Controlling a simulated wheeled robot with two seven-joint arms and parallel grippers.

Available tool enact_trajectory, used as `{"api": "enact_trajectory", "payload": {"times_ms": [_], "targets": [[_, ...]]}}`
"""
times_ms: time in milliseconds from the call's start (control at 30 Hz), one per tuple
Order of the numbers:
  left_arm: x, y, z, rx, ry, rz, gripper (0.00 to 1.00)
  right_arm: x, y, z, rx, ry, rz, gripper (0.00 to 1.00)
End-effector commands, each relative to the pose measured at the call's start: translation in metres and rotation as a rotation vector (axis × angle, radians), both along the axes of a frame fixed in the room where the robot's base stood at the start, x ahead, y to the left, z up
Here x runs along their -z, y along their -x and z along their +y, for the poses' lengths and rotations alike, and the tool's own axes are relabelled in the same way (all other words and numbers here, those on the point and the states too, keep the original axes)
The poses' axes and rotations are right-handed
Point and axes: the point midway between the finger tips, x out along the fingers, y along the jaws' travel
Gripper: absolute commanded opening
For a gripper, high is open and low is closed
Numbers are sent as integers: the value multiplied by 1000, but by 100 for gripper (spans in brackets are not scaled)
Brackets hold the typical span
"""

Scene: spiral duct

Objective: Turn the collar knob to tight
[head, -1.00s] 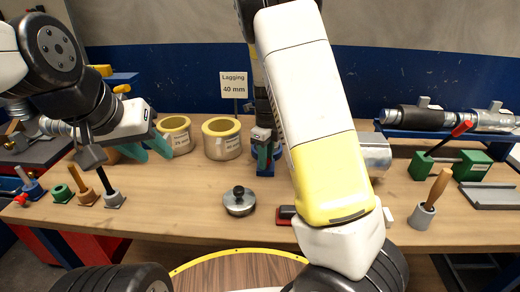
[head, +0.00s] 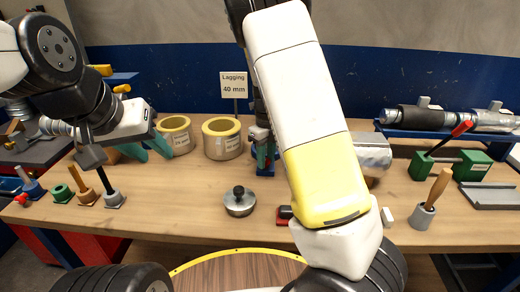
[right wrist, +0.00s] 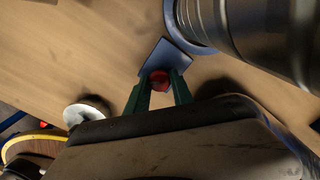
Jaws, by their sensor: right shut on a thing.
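The red collar knob (right wrist: 160,80) sits between the green fingers of my right gripper (right wrist: 159,88) in the right wrist view. The gripper is shut on it. Beside the knob is a blue-grey plate (right wrist: 176,58), next to a blue ring (right wrist: 188,22) at the end of a ribbed silver duct (right wrist: 255,35). In the head view my right gripper (head: 264,158) shows partly behind my arm, by a blue piece, and the knob is hidden. Any tight mark cannot be seen. My left gripper (head: 148,150) is open and empty, over the left of the bench.
Two lagging rolls (head: 221,140) stand behind, near a "Lagging 40 mm" sign (head: 234,85). A round metal piece with a black knob (head: 239,201) lies mid-bench. A wood-handled tool (head: 430,200) and a green stand (head: 473,165) are at right. Small tools stand at left.

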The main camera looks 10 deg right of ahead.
Motion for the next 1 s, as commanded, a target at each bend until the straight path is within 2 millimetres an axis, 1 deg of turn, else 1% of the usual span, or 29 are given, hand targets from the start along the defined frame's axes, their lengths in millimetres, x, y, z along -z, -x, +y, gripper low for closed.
{"api": "enact_trajectory", "payload": {"times_ms": [33,67,133,167,433,533,667,800,900,1000], "targets": [[0,0,0,0,0,0,36,-1,-2,0,0,-1,-6,0],[0,0,0,0,0,0,36,-1,-2,0,0,-1,-6,34],[0,0,0,0,0,0,36,-1,-2,0,-1,-1,-4,48],[0,0,0,0,0,0,36,-1,-1,0,-1,-1,-4,50],[0,0,0,0,0,0,36,-1,-1,0,-1,0,-2,50],[0,0,0,0,0,0,36,-6,-1,0,-1,-1,-3,50],[0,0,0,0,0,0,36,-24,-1,1,-4,-2,-5,50],[0,0,0,0,0,0,36,-49,-2,1,-4,-2,-6,50],[0,0,0,0,0,0,36,-64,-1,1,-2,-2,-5,50],[0,0,0,0,0,0,36,-74,-1,1,-2,-1,-4,50]]}}
